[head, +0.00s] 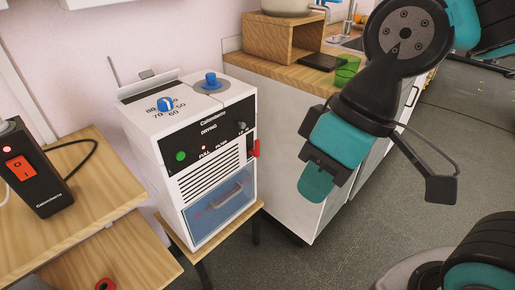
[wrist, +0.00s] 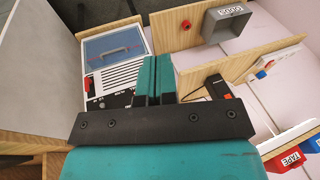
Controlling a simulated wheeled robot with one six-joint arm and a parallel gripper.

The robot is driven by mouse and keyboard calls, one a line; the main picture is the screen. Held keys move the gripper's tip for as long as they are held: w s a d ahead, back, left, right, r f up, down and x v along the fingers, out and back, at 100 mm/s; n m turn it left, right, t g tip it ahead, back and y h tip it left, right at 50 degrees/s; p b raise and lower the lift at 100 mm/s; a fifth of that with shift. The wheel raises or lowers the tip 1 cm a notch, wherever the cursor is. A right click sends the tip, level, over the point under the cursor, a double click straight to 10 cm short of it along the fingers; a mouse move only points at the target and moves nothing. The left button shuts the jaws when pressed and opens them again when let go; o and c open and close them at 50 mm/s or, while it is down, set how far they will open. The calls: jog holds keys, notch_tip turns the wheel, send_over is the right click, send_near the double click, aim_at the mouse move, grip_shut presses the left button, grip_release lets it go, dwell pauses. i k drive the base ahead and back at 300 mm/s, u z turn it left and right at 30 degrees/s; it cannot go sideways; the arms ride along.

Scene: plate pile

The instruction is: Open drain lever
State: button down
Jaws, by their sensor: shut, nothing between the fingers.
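The white drying machine (head: 205,150) stands on a small wooden stand in the head view. My gripper (head: 315,182) is shut and empty, to the right of the machine and apart from the lever. In the wrist view, my closed teal fingers (wrist: 152,72) cover part of the machine (wrist: 115,75). A small red patch shows at its left edge there, too small to identify surely.
A black box with an orange switch (head: 20,168) stands on the wooden table (head: 85,200) at left. A counter with a wooden top (head: 285,72) is behind my gripper, holding green cups (head: 347,68). Grey floor (head: 300,265) is open in front.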

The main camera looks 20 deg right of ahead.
aim_at(255, 152)
jog(key=u, duration=1.25)
jog(key=i, duration=0.4)
jog(key=z, duration=2.5)
